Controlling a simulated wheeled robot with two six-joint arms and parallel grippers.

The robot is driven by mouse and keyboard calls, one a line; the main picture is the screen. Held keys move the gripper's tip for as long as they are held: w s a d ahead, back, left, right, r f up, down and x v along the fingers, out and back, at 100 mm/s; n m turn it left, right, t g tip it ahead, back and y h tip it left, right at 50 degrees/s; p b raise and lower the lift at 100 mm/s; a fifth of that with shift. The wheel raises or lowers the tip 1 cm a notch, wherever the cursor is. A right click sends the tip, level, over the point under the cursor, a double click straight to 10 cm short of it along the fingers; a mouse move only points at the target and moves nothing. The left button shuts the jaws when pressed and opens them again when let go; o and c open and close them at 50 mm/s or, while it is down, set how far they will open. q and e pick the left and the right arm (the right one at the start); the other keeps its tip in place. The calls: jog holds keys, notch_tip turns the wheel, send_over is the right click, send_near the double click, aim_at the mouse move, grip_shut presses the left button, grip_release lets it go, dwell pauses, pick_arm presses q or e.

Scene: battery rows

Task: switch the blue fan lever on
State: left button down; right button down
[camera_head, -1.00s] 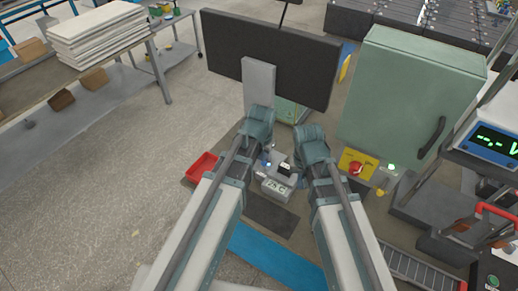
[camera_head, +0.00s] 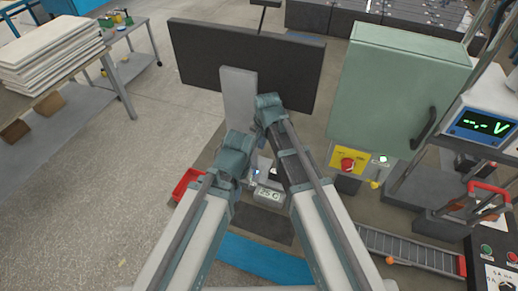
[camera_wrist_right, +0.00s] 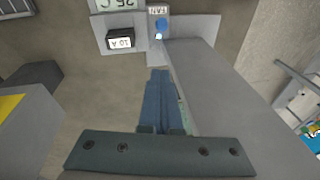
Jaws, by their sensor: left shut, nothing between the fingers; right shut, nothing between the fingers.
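The blue fan lever (camera_wrist_right: 161,25) sits on a small grey panel (camera_wrist_right: 182,27) under a FAN label at the top of the right wrist view. A small pale spot shows just below it. In the head view the lever is a tiny blue spot (camera_head: 255,171) between my arms. My right gripper (camera_wrist_right: 160,74) is shut and empty, its fingers pointing toward the lever but apart from it.
A grey post (camera_head: 239,92) holds the dark monitor (camera_head: 200,55); its slab (camera_wrist_right: 225,95) passes close beside my right fingers. A 25 C display (camera_wrist_right: 118,4) and a 10 A block (camera_wrist_right: 120,40) adjoin the lever. A red tray (camera_head: 186,184) lies left, a yellow stop-button box (camera_head: 347,161) right.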

jog(key=f+b, duration=0.4)
jog(key=a+f+b, duration=0.1)
jog(key=f+b, duration=0.2)
jog(key=f, duration=0.1)
jog(key=a+f+b, duration=0.1)
jog(key=f+b, duration=0.3)
jog(key=shift+f+b, duration=0.1)
jog(key=shift+b, duration=0.2)
